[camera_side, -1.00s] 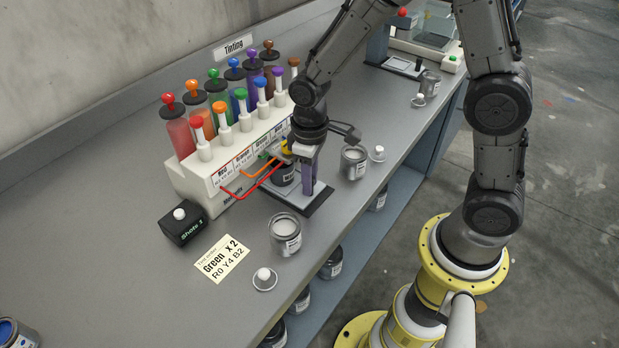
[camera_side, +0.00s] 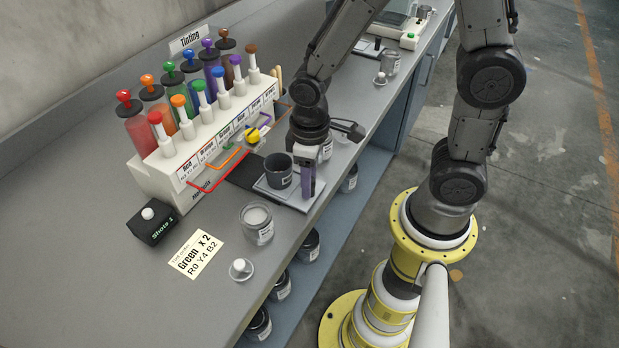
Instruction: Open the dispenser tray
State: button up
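The dispenser (camera_side: 205,160) is a long white block with coloured tint bottles and several coloured spouts along its front. Its pale grey tray (camera_side: 272,191) is slid out toward the bench's front edge, baring part of the dark base (camera_side: 243,171) between tray and dispenser. A dark open can (camera_side: 277,171) stands upright on the tray. My gripper (camera_side: 308,185) points down at the tray's front right side, close beside the can, with purple fingers reaching tray level. The gripper body and can hide the contact, so I cannot tell whether the fingers grip the tray or only touch it.
An open can of white paint (camera_side: 257,224) and a white-knobbed lid (camera_side: 241,268) stand in front. The shots box (camera_side: 152,221) and the order card (camera_side: 196,254) lie left. Another can (camera_side: 390,62) stands farther back. The left bench top is clear.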

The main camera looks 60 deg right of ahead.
jog(key=shift+o, duration=0.8)
jog(key=shift+s, duration=0.1)
notch_tip(320, 180, up, 14)
jog(key=shift+d, duration=0.15)
jog(key=s+d+r+m+t, duration=0.3)
jog(key=s+d+r+t, duration=0.1)
jog(key=s, duration=0.4)
jog(key=shift+s+d+r+t, duration=0.15)
jog(key=shift+s+d+t, duration=0.2)
jog(key=shift+t, duration=0.35)
dwell(0.4)
